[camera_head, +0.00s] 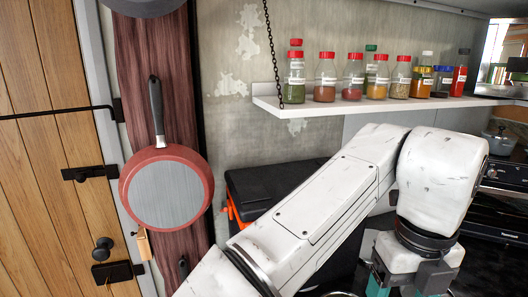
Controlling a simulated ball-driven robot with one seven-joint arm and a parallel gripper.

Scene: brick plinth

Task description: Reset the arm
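My white arm runs from the bottom middle up to the right and bends down at its elbow. My gripper (410,283), with teal and grey parts, hangs below the last white link at the bottom edge. Its fingertips are cut off by the frame, so I cannot tell if it is open or shut, or whether it holds anything.
A white shelf (345,106) with several spice jars (325,78) is above my arm. A red pan (165,190) hangs on a wooden board by a wooden door (45,150). A black box (265,182) is behind my arm. A pot (499,141) stands right.

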